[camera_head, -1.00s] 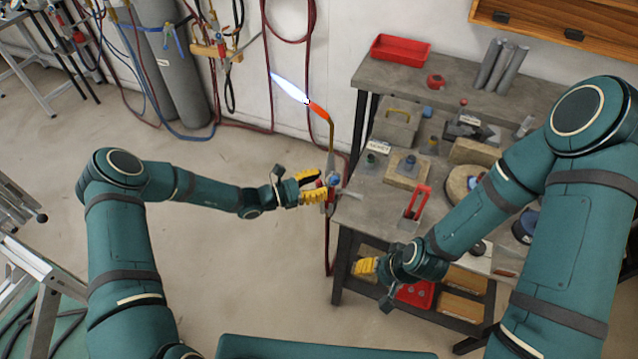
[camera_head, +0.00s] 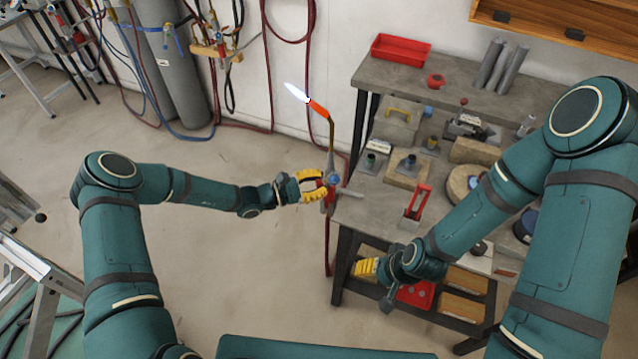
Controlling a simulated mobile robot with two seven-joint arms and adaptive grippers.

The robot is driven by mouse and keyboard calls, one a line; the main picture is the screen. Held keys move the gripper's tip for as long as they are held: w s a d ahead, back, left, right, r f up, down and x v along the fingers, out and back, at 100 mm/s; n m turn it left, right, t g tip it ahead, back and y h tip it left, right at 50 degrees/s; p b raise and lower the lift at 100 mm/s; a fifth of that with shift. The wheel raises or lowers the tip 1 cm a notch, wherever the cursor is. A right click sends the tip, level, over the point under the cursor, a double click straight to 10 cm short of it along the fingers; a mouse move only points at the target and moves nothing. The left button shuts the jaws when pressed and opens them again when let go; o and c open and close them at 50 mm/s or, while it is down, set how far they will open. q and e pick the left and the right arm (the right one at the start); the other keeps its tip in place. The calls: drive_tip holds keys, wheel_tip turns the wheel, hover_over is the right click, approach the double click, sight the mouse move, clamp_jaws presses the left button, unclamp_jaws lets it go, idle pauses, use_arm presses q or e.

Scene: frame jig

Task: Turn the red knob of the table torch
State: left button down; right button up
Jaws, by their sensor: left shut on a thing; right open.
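The table torch (camera_head: 332,138) stands upright at the left edge of the workbench, with an orange-red tip and a pale flame (camera_head: 295,92) pointing up and left. A blue knob shows on its body. My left gripper (camera_head: 316,187) has yellow fingers and is shut on the red knob at the torch's left side; the fingers hide most of the knob. My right gripper (camera_head: 364,267) is open and empty, low in front of the bench's front edge, apart from the torch.
The workbench (camera_head: 375,212) carries a red tray (camera_head: 400,50), grey cylinders (camera_head: 497,66), a red-handled tool (camera_head: 417,203) and several blocks. Gas cylinders (camera_head: 172,62) and hoses stand at the back left. The floor left of the bench is clear.

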use_arm(q)
drive_tip(key=shift+m, duration=1.2)
drive_tip(key=c, duration=0.7)
unclamp_jaws()
drive_tip(key=shift+c, duration=0.2)
drive_tip(key=shift+a, duration=0.15)
drive_tip(key=v, duration=1.2)
drive_tip(key=shift+r, duration=0.1)
